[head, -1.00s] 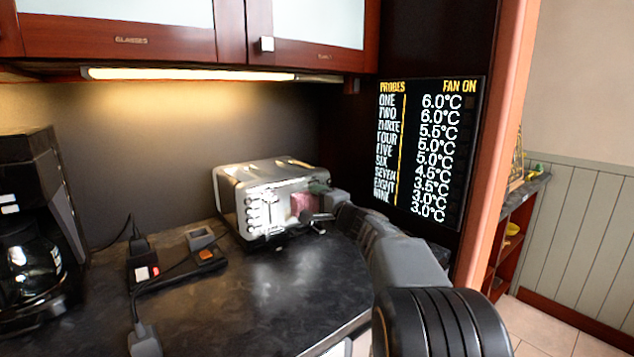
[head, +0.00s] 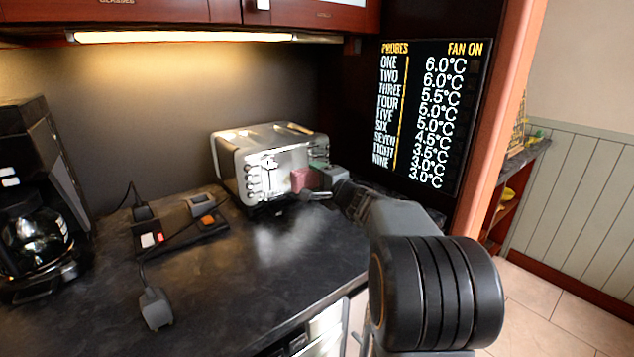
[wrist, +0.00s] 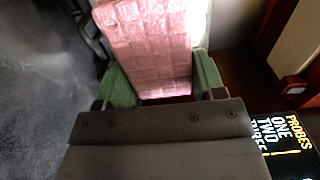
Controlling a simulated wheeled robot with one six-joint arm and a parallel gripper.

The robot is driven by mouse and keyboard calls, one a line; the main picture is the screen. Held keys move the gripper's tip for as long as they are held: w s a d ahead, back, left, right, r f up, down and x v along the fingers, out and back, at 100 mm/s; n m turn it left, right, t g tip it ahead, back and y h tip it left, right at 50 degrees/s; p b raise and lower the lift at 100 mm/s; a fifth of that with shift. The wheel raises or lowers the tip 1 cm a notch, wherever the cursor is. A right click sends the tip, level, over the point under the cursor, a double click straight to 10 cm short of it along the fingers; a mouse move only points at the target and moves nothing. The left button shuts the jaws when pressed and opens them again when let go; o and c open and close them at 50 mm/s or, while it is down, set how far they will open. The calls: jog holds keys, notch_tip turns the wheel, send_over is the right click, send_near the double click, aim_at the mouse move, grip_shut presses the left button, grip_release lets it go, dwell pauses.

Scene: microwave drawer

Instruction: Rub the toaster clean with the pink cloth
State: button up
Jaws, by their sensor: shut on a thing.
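The silver toaster (head: 268,160) stands on the dark counter against the back wall, with its row of knobs on the front face. The pink cloth (head: 303,179) is at the right part of the toaster's front. It also shows large in the wrist view (wrist: 148,45), between the green finger pads. My gripper (head: 312,177) is shut on the cloth and reaches in from the right. In the wrist view the gripper (wrist: 155,85) has a finger on each side of the cloth. The cloth looks to be at or against the toaster's front; exact contact is hidden.
A black coffee maker (head: 38,200) with a glass pot stands at the left. A power strip (head: 180,236) with plugs and a loose plug (head: 155,308) lie on the counter (head: 255,270). A lit display panel (head: 430,110) is at the right. Cupboards hang above.

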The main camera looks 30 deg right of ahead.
aim_at(297, 161)
jog(key=shift+w+a+b, duration=0.2)
jog(key=shift+w+b, duration=0.1)
jog(key=shift+w, duration=0.65)
jog(key=shift+w+a+b, duration=0.2)
jog(key=shift+w+b, duration=0.05)
jog(key=shift+w, duration=0.7)
jog(key=shift+w+a+b, duration=0.2)
jog(key=shift+w+b, duration=0.1)
jog(key=shift+w, duration=0.65)
jog(key=shift+w+a, duration=0.1)
jog(key=shift+w, duration=0.5)
jog(key=shift+s+b, duration=0.1)
jog(key=shift+b, duration=0.65)
jog(key=shift+b, duration=0.65)
jog(key=shift+r, duration=0.3)
jog(key=shift+r, duration=0.15)
jog(key=shift+r, duration=0.15)
jog(key=shift+r, duration=0.3)
